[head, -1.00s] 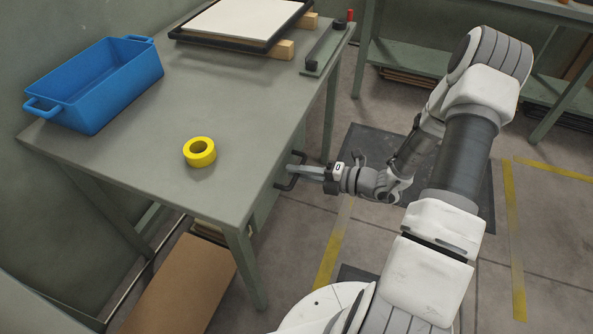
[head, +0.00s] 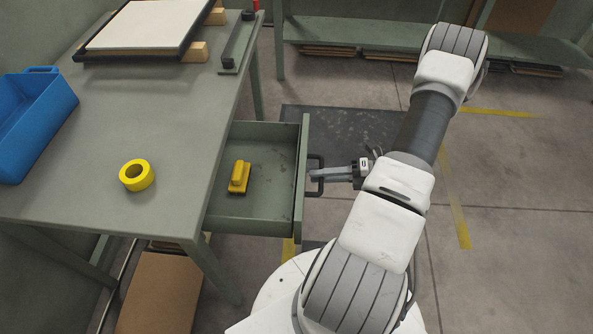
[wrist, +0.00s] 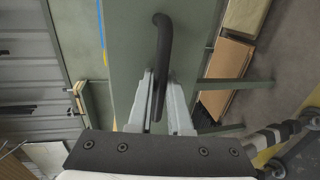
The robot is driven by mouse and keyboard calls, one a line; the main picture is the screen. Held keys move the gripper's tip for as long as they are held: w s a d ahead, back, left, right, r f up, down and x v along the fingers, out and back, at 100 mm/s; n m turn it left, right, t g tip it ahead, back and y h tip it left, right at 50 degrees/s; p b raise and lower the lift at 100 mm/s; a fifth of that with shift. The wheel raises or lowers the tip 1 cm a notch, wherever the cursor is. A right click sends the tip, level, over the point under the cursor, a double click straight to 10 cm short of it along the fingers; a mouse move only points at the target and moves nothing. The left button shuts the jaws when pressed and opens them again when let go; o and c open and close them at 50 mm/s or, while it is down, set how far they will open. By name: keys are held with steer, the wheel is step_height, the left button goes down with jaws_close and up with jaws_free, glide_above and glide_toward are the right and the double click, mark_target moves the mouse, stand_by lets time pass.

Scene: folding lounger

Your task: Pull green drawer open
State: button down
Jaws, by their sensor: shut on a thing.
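The green drawer (head: 262,213) sticks out from the right side of the green table (head: 175,180) in the head view, and its inside shows. A yellow object with a dark base (head: 239,178) lies in it. My gripper (head: 318,175) is at the drawer front, shut on the black handle (head: 320,187). In the wrist view the handle (wrist: 162,40) passes between the two fingers (wrist: 158,95), with the green drawer front (wrist: 190,45) behind it.
On the tabletop are a roll of yellow tape (head: 137,175), a blue bin (head: 35,120) and a white panel in a dark frame (head: 145,25). A cardboard box (head: 155,290) is under the table. Open floor lies to the right.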

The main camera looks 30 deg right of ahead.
steer(key=shift+f+v, duration=0.2)
steer(key=shift+v, duration=0.65)
steer(key=shift+f+v, duration=0.15)
steer(key=shift+v, duration=0.7)
steer(key=shift+d, duration=0.1)
steer(key=c, duration=0.8)
jaws_free()
steer(key=shift+c, duration=0.2)
steer(key=p+v, duration=0.1)
steer(key=v, duration=1.6)
steer(key=shift+s+d, duration=0.15)
steer(key=shift+d, duration=0.05)
steer(key=shift+r, duration=0.1)
